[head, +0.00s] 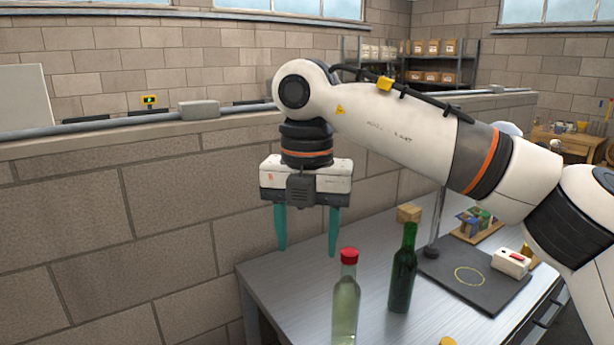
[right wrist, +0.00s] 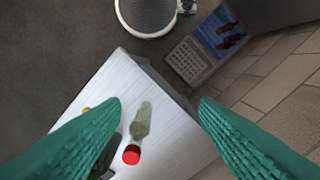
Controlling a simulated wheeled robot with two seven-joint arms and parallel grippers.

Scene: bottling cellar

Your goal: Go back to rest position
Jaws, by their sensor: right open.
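My right gripper (head: 307,250) has two teal fingers pointing down, spread apart with nothing between them. It hangs above the left end of the metal table (head: 290,270). In the right wrist view the fingers (right wrist: 160,112) are also apart. A clear bottle with a red cap (head: 346,300) stands upright on the table, to the right of and below the fingers. It also shows between the fingers in the right wrist view (right wrist: 140,122), below them and apart. A dark green bottle (head: 403,270) stands to its right. My left gripper is not in view.
A black mat (head: 470,285) with a yellow ring lies on the table, with a white device (head: 511,262) on it. A block wall (head: 170,220) runs behind. On the floor is a crate with a blue inside (right wrist: 215,30).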

